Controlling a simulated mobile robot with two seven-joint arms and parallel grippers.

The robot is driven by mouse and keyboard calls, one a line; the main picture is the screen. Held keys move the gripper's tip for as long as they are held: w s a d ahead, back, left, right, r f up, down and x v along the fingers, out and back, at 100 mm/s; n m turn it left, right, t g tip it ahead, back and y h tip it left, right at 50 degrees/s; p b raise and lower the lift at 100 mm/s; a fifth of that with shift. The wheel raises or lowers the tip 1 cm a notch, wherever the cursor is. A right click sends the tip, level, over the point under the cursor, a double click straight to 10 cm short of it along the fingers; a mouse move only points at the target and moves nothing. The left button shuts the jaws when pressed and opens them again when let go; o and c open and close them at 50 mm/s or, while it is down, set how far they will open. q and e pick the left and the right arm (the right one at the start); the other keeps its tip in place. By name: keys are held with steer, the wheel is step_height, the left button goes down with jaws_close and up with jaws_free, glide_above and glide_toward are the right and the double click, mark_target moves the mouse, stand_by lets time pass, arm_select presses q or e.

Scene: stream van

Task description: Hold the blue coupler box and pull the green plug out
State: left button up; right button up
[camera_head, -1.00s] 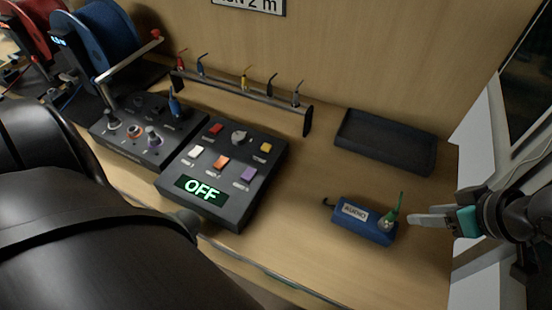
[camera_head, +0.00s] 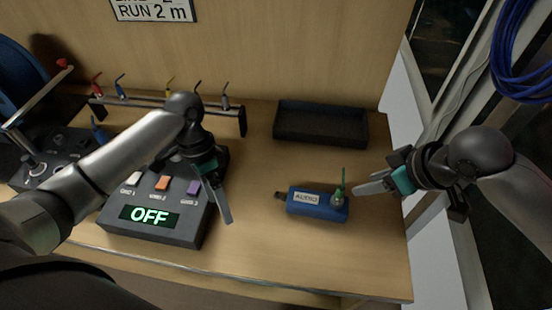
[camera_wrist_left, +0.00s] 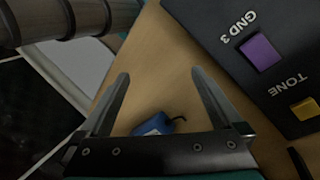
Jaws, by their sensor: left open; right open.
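The blue coupler box (camera_head: 312,204) lies on the table in the head view, with a white label on its face. The green plug (camera_head: 343,184) stands upright in the right end of the box. My left gripper (camera_head: 226,205) is open and empty, left of the box and above the right edge of the switch panel. In the left wrist view the box (camera_wrist_left: 153,125) shows partly between the open fingers, beyond them and partly hidden by the gripper body. My right gripper (camera_head: 372,185) is open, just right of the plug and apart from it.
The switch panel (camera_head: 185,225) with an OFF display stands left of the box. An empty black tray (camera_head: 320,140) lies behind it. A rack (camera_head: 240,122) with several coloured plugs stands at the back left. Bare table surrounds the box.

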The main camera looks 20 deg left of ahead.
arm_select(q)
steer(key=w+d+r+m+t+y, duration=0.1)
steer(key=w+d+r+m+y, duration=0.1)
steer(key=w+d+m, duration=0.45)
steer(key=m+t+y, duration=0.1)
steer(key=m+t, duration=0.1)
steer(key=m, duration=0.1)
glide_toward(295, 196)
step_height(295, 196, down, 11)
steer(key=shift+d+f, duration=0.1)
steer(key=shift+d, duration=0.05)
